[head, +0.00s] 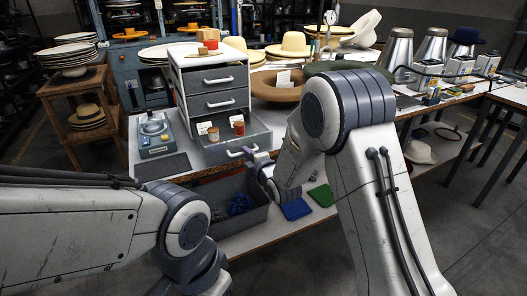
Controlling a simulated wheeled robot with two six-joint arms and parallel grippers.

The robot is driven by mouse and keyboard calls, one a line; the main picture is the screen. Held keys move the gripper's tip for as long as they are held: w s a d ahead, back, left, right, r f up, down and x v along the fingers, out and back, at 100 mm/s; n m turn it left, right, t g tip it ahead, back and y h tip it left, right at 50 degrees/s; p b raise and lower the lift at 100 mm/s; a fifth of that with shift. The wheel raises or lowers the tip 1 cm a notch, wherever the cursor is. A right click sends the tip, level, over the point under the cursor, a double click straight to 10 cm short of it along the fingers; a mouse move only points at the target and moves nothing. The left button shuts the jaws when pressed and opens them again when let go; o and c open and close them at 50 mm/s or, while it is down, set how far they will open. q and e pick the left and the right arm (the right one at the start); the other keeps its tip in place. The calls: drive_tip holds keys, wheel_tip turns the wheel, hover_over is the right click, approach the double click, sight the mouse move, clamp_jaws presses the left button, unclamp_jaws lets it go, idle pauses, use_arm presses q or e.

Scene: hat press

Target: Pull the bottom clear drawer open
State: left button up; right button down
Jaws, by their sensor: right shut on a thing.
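A small grey drawer cabinet (211,92) stands on the workbench. Its two upper grey drawers are shut. The bottom clear drawer (251,136) sticks out toward me, with small cards, a red-topped spool (238,127) and a brown piece (213,134) visible in it. Its pale handle (236,153) is on its front. My right gripper (254,156) is at the right end of this handle and shut on it; my own arm partly hides the gripper. My left arm comes in from the left, but its gripper is not in view.
A scale (155,136) stands left of the cabinet. A brown hat (277,88) lies to its right, with more hats and metal cones behind. Below the drawer, a grey bin (253,216) and blue and green cloths (295,209) are on the lower shelf.

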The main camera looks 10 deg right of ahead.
drive_tip(key=shift+s+d, duration=0.15)
drive_tip(key=shift+s, duration=0.15)
drive_tip(key=c, duration=0.9)
unclamp_jaws()
drive_tip(key=shift+s, duration=0.1)
drive_tip(key=v, duration=1)
drive_tip(key=shift+s, duration=0.15)
